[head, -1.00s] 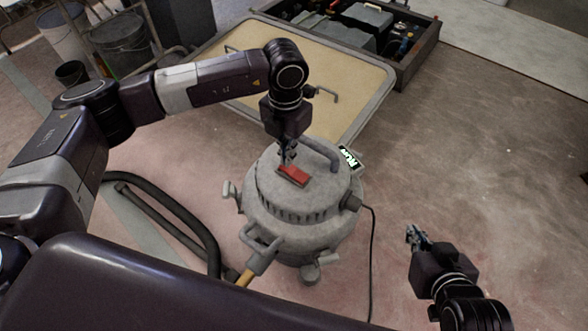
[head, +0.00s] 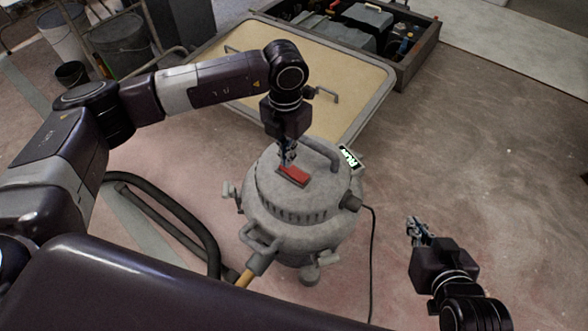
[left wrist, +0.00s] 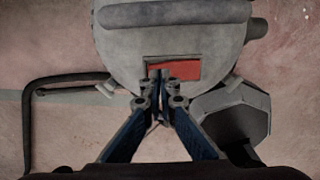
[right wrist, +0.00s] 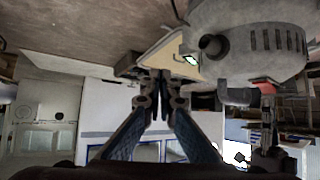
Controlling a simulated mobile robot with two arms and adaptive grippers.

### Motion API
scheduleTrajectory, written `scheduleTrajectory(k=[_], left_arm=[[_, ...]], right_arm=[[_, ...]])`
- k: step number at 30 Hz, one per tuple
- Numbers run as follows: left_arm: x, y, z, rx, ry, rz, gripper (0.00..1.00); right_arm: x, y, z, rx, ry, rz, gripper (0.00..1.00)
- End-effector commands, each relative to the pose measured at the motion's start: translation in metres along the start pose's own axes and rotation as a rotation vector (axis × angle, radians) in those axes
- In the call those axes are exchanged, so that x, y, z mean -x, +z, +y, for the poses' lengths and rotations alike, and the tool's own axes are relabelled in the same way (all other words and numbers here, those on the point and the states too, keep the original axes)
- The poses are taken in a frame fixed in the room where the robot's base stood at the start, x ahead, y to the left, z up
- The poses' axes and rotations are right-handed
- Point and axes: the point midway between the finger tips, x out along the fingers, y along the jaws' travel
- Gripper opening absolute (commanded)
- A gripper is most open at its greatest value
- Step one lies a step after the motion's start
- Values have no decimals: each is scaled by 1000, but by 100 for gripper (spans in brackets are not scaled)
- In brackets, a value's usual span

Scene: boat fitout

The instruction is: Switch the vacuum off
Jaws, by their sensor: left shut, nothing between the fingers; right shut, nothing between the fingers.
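The grey vacuum (head: 300,215) stands upright on the floor in the middle of the head view. A red rocker switch (head: 295,174) sits in a dark recess on its top, and a lit sign reading RUN (head: 349,157) shows at its upper right. My left gripper (head: 285,164) is shut and empty, its tips at the left end of the switch. In the left wrist view the fingertips (left wrist: 160,76) cover part of the red switch (left wrist: 187,71); contact cannot be told. My right gripper (head: 415,226) is shut and empty, off to the right of the vacuum.
A black hose (head: 175,215) lies left of the vacuum and a thin cable (head: 372,250) runs along its right. A tan-topped platform (head: 225,75) and a tool crate (head: 410,62) stand behind. Buckets (head: 120,45) are at upper left.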

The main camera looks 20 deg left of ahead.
Motion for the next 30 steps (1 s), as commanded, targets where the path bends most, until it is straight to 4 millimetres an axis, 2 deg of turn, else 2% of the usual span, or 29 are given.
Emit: scheduleTrajectory(k=[30], left_arm=[[-4,0,0,0,0,0,0]], right_arm=[[-2,-14,-2,1,-5,60,0]])
